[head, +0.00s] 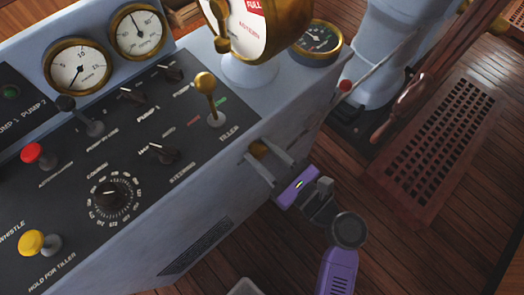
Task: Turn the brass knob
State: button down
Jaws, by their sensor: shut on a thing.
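The brass knob (259,148) sits on the right side face of the grey console, just below its top edge. It is small, and the fingers and the angle hide part of it. My gripper (256,152) reaches the knob from the lower right, with one grey finger on each side. It is shut on the knob. The purple palm stands a little off the console face. No mark on the knob shows how far it is turned.
The console panel (130,145) carries a brass tiller lever (206,97), a red button (39,155), a yellow button (39,243), several black knobs and gauges. A brass-rimmed telegraph (260,30) stands behind. A wooden wheel handle (406,98) and floor grating (443,142) lie to the right.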

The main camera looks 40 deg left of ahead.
jog(key=n+b, duration=0.2)
jog(key=n, duration=0.4)
jog(key=shift+f, duration=0.15)
jog(key=n+b, duration=0.3)
jog(key=n, duration=0.2)
jog(key=shift+f+n, duration=0.1)
jog(key=shift+n, duration=0.2)
jog(key=n+b, duration=0.5)
jog(key=n, duration=0.1)
jog(key=shift+s+f+t, duration=0.1)
jog(key=shift+t, duration=0.2)
jog(key=n+b, duration=0.3)
jog(key=shift+n+b, duration=0.8)
jog(key=shift+n, duration=0.2)
jog(key=shift+r, duration=0.2)
jog(key=c, duration=0.9)
grip_release()
jog(key=shift+d, duration=0.1)
